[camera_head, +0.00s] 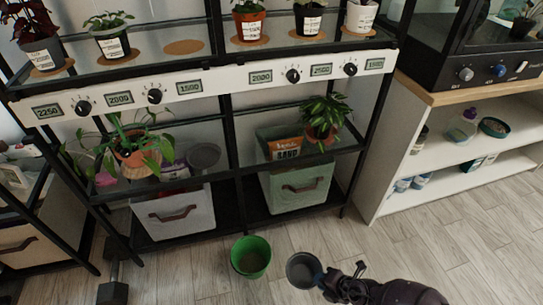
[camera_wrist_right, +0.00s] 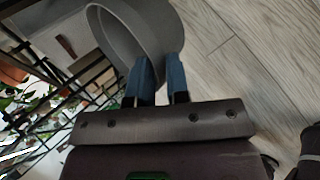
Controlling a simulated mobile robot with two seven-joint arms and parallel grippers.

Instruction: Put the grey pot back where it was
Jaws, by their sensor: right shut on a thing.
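The grey pot (camera_head: 301,270) is at the lower middle of the head view, in front of the shelving, with its open mouth facing up. My right gripper (camera_head: 321,279) is shut on the pot's right side. In the right wrist view the grey pot (camera_wrist_right: 158,22) fills the top, and the blue fingers of the right gripper (camera_wrist_right: 162,62) meet its wall near the rim. I cannot tell whether the pot touches the floor. My left gripper is not in view.
A green pot (camera_head: 251,257) stands on the wooden floor just left of the grey pot. Behind are a black plant shelf with potted plants, a white bin (camera_head: 172,216) and a green bin (camera_head: 298,188). A white shelf unit (camera_head: 398,187) stands right. Floor at right is clear.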

